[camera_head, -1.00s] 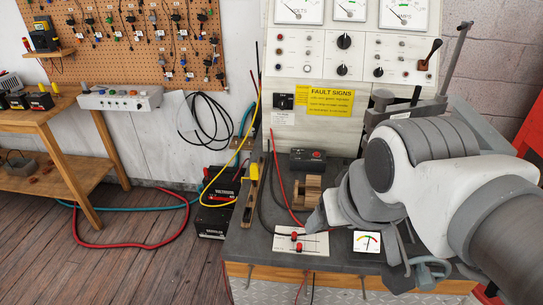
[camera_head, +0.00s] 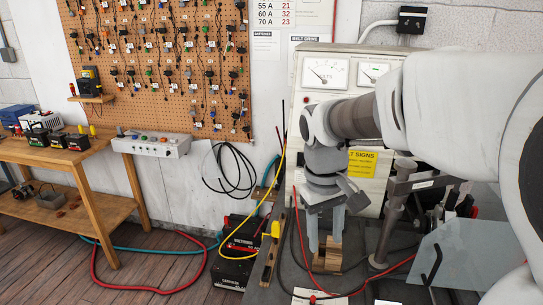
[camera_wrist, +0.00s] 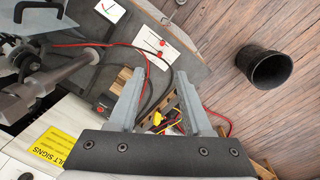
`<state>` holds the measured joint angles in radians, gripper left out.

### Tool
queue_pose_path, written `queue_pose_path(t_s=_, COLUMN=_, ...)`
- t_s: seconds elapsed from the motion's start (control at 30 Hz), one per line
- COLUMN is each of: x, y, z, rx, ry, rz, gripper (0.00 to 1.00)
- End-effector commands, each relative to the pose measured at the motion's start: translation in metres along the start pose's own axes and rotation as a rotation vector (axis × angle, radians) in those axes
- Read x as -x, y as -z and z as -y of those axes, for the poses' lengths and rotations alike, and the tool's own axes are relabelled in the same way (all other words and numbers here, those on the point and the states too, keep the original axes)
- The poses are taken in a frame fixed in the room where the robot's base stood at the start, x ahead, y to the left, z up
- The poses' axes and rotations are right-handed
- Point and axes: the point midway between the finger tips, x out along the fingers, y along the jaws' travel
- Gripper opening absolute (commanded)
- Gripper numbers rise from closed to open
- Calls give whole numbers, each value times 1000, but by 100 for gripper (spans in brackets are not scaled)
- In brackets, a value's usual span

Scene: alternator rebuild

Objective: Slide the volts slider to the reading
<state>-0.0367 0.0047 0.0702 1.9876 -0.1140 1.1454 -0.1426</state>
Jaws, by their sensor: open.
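The white slider card (camera_wrist: 168,30) lies on the grey bench top, with two red knobs on dark slots, in the wrist view. In the head view only its top edge (camera_head: 318,299) shows at the bottom. The volts dial (camera_head: 325,73) is on the upright panel, its needle toward the upper left; its reading is too small to tell. My gripper (camera_head: 325,240) is open and empty, pointing down above the wooden block (camera_head: 327,257). In the wrist view my gripper (camera_wrist: 160,76) is apart from the card, which lies beyond the fingertips.
A small meter card (camera_wrist: 110,10) lies beside the slider card. Red and black cables (camera_wrist: 150,75) cross the bench near the fingers. A clamp stand (camera_head: 388,225) rises at the right. A black bin (camera_wrist: 269,68) stands on the wooden floor.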

Motion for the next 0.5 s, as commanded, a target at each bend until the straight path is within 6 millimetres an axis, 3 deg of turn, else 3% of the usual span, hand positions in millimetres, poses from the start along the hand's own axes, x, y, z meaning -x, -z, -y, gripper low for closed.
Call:
queue_pose_path(t_s=0.3, x=-45, y=60, z=1, rx=145, ry=25, rz=217, gripper=49)
queue_pose_path(t_s=0.5, x=-78, y=83, z=4, rx=214, ry=45, rz=320, gripper=49)
